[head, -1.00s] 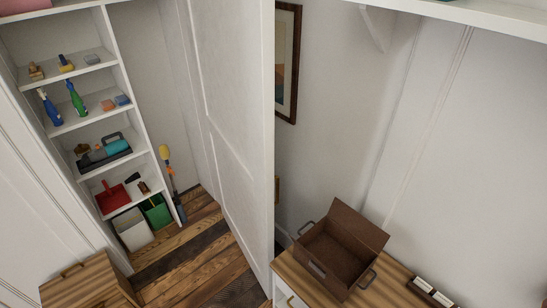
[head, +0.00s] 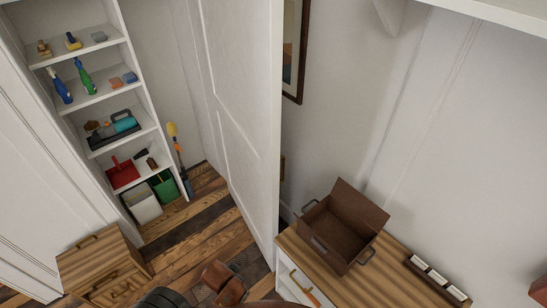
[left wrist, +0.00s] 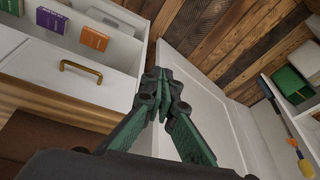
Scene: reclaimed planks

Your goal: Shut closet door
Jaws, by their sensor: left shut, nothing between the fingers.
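The white panelled closet door (head: 238,100) stands open in the head view, its free edge towards me. The closet shelves (head: 105,98) show to its left. In the left wrist view the door (left wrist: 205,82) lies just beyond and to the right of my left gripper (left wrist: 163,92). That gripper has dark green fingers, shut together and empty. I cannot tell whether the fingertips touch the door. My left fingers are not clear in the head view. My right gripper is in neither current view.
A wooden cabinet (head: 98,262) stands at the lower left. A wood-topped dresser (head: 375,290) holding an open brown box (head: 338,232) is right of the door. In the wrist view a white drawer front with a brass handle (left wrist: 95,72) is close left. Plank floor (head: 205,222) lies between.

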